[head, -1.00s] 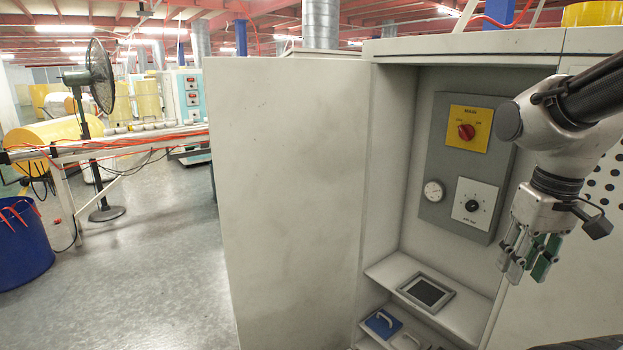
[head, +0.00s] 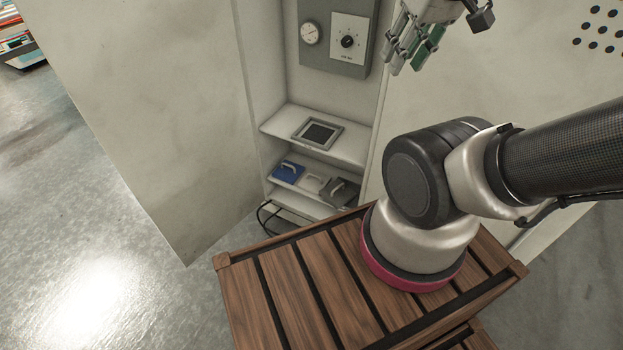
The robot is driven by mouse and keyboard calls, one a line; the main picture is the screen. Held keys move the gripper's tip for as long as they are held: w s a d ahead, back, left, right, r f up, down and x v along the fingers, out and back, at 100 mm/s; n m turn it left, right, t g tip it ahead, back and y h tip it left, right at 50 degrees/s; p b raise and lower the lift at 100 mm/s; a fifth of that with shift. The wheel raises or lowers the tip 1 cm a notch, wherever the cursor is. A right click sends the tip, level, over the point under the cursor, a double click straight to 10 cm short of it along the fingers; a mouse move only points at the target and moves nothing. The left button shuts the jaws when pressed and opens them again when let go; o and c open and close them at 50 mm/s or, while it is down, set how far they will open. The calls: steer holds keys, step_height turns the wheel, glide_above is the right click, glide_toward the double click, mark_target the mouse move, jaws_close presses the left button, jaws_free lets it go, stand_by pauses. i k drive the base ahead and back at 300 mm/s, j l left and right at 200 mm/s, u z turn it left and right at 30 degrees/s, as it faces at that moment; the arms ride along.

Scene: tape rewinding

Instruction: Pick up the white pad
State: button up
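The white pad (head: 313,183) lies on a lower shelf inside the cabinet, between a blue pad (head: 287,172) on its left and a dark grey pad (head: 340,190) on its right. Each pad appears to have a handle on top. The white pad is small in the view and partly blends with the pale shelf. My gripper (head: 405,69) is at the top of the view, above and to the right of the pads and well apart from them. Its silver and green fingers point down, look spread, and hold nothing.
A shelf (head: 350,146) above the pads carries a framed dark screen (head: 318,132). A grey panel (head: 320,48) with a gauge and dial is above it. The open cabinet door (head: 165,110) stands left. A dark cable loop (head: 268,218) hangs below the pads.

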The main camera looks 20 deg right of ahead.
mark_target(313, 182)
steer(key=i+j+z, duration=0.1)
steer(key=z, duration=0.9)
steer(key=j+z, duration=0.5)
steer(key=j, duration=0.15)
steer(key=j+z, duration=0.5)
steer(key=j, duration=0.15)
steer(key=k+j, duration=0.1)
steer(key=j, duration=0.4)
steer(key=k+j+z, duration=0.1)
steer(key=j, duration=0.4)
steer(key=k+j, duration=0.1)
steer(key=j, duration=0.4)
